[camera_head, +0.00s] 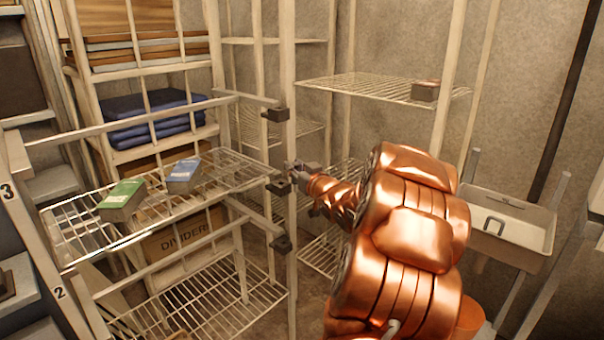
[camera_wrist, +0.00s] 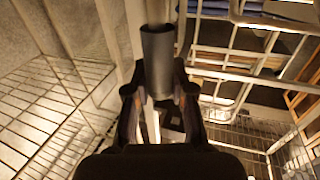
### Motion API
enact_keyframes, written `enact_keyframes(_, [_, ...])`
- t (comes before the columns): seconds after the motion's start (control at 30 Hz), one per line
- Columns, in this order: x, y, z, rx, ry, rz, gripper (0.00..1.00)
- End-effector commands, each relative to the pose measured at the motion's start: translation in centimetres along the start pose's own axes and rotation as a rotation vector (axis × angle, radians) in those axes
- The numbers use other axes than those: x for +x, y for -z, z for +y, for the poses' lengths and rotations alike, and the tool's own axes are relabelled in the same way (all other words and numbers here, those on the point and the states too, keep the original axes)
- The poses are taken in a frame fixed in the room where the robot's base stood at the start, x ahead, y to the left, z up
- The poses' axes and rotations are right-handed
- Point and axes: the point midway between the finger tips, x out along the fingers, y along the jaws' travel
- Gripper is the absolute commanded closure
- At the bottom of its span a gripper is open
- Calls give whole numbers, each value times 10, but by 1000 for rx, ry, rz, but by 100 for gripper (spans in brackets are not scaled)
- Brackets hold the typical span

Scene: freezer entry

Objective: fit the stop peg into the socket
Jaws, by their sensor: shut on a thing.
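My gripper (camera_wrist: 159,92) is shut on the stop peg (camera_wrist: 158,60), a plain grey cylinder that stands up between the two fingers in the wrist view. In the head view my gripper (camera_head: 302,170) is beside the pale upright post of the shelf rack, and the peg is too small to make out clearly there. Dark bracket blocks sit on this post: an upper one (camera_head: 275,115), a middle one (camera_head: 279,184) close to my gripper, and a lower one (camera_head: 281,244). I cannot tell which of them holds the socket; no socket opening is clear.
A wire shelf (camera_head: 150,210) on the left carries a green box (camera_head: 122,198) and a blue-white box (camera_head: 184,175). A carton marked DIVIDERS (camera_head: 185,236) is below. A back shelf (camera_head: 355,88) holds a small box (camera_head: 425,91).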

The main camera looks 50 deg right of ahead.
Motion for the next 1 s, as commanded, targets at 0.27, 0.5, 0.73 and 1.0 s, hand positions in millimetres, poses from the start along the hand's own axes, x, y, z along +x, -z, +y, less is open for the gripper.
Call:
enact_keyframes(0.27, [31,55,-14,1,31,-2,100])
enact_keyframes(0.5, [45,73,-23,0,47,0,100])
enact_keyframes(0.73, [46,69,-24,1,49,-1,100])
enact_keyframes(1.0, [46,55,-24,2,49,-2,100])
